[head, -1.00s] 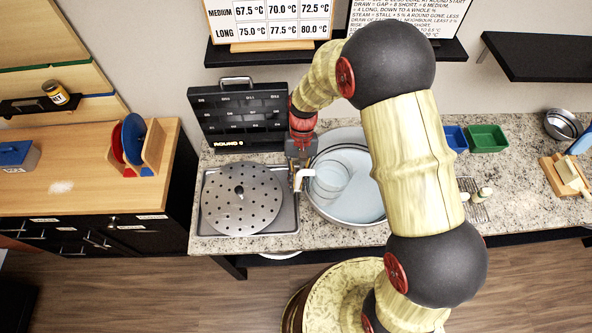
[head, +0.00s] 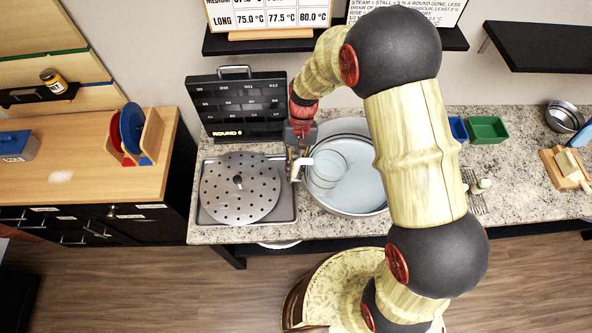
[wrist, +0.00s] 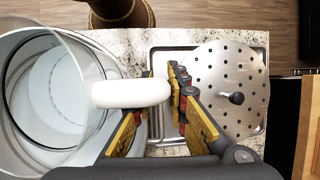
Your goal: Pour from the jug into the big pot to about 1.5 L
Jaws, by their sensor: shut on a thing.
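The jug (head: 328,168) is clear, with a white handle (wrist: 130,93), and looks about upright. The jug is held over the left part of the big pot (head: 356,211), a wide grey pot with a pale bluish inside. My arm hides part of the pot's right side. No stream shows between jug and pot. I cannot read the liquid level in either.
A perforated round lid (head: 240,206) with a black knob lies on a metal tray (head: 286,212) left of the pot. A black board (head: 238,103) stands behind it. Green (head: 488,130) and blue (head: 457,128) bins stand to the right, with a metal bowl (head: 564,118) beyond.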

